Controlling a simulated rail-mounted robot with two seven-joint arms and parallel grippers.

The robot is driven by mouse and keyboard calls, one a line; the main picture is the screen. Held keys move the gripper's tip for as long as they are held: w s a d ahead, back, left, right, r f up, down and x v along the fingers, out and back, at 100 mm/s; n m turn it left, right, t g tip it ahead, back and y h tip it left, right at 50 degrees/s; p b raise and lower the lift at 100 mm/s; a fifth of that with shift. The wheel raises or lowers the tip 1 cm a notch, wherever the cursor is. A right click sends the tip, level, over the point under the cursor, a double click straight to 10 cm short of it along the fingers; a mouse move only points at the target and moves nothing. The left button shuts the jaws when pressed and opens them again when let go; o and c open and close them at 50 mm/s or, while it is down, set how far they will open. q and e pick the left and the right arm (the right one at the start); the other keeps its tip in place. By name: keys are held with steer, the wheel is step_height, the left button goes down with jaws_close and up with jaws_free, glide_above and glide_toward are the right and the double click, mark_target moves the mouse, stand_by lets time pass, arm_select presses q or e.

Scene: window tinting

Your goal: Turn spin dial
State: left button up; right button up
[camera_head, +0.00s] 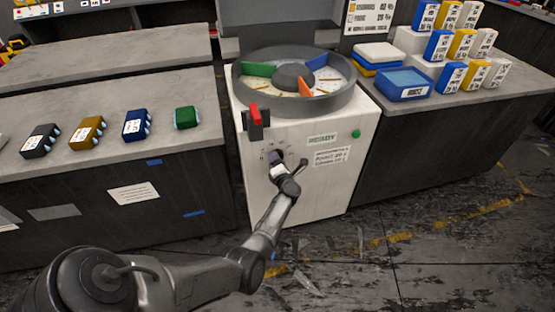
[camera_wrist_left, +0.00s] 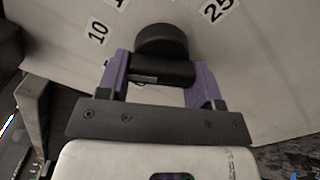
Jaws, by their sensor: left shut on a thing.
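The spin dial is a black round knob (camera_wrist_left: 162,55) on the pale front panel of the white machine (camera_head: 310,190). Printed number labels stand around it, with 10 (camera_wrist_left: 97,31) to its left and 25 (camera_wrist_left: 216,9) to its right in the left wrist view. My left gripper (camera_wrist_left: 160,78) has purple fingers on either side of the knob and is shut on it. In the head view my left gripper (camera_head: 278,160) reaches the machine's front and hides most of the dial. My right gripper is not in view.
The machine's top holds a round grey tub (camera_head: 343,98) with coloured dividers. A red-topped switch (camera_head: 256,117) sits above the dial, and a green button (camera_head: 356,133) to its right. Counters flank the machine, with small packs (camera_head: 87,132) at left and a blue tray (camera_head: 403,86) at right.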

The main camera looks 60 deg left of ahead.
arm_select(q)
steer(key=shift+m, duration=0.6)
steer(key=shift+p, duration=0.35)
steer(key=o, duration=0.9)
steer(key=shift+d, duration=0.1)
steer(key=p+v, duration=0.4)
steer(key=v, duration=0.9)
steer(key=shift+s+d, duration=0.25)
steer(key=shift+d, duration=0.05)
